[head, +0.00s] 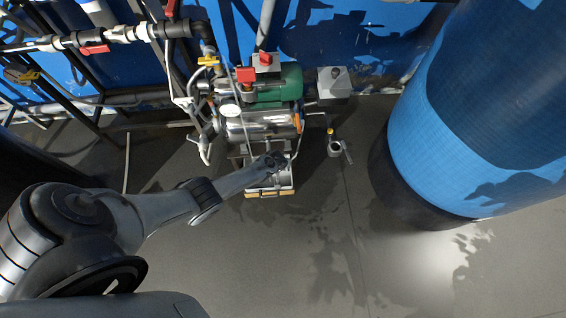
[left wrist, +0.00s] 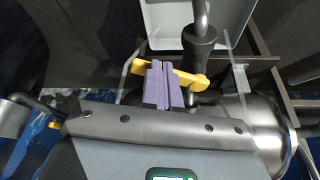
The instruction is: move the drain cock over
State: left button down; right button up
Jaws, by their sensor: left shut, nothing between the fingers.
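A yellow lever, which looks like the drain cock's handle (left wrist: 195,82), shows in the left wrist view, with its rounded hub at the right. A dark pipe piece (left wrist: 200,42) stands beside it. My left gripper (left wrist: 163,84) has purple fingers that are shut with nothing between them. They cross in front of the lever's middle and cover part of it; I cannot tell whether they touch it. In the head view my left gripper (head: 274,160) is low at the front of the pump unit, and I cannot make out the lever there. My right gripper is not in view.
A pump unit with a green motor (head: 282,84) and a steel cylinder (head: 262,126) stands behind my gripper. A pale tray (head: 282,182) lies under it; pipes with red-handled valves (head: 95,49) run at the left. A blue tank (head: 480,130) stands right. The front floor is clear.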

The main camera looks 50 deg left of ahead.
pick_arm(q)
jog(key=shift+w+a+n+g+y+b, duration=0.1)
jog(key=shift+w+n+g+y+b, duration=0.2)
jog(key=shift+w+n+b, duration=0.65)
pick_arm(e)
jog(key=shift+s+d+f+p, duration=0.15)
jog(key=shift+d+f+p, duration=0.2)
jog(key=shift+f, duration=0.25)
pick_arm(q)
jog(key=shift+s+n, duration=0.15)
jog(key=shift+n, duration=0.3)
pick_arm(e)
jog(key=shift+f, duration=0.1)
pick_arm(q)
jog(key=shift+w+a+n, duration=0.15)
jog(key=shift+w+n, duration=0.05)
jog(key=shift+n, duration=0.1)
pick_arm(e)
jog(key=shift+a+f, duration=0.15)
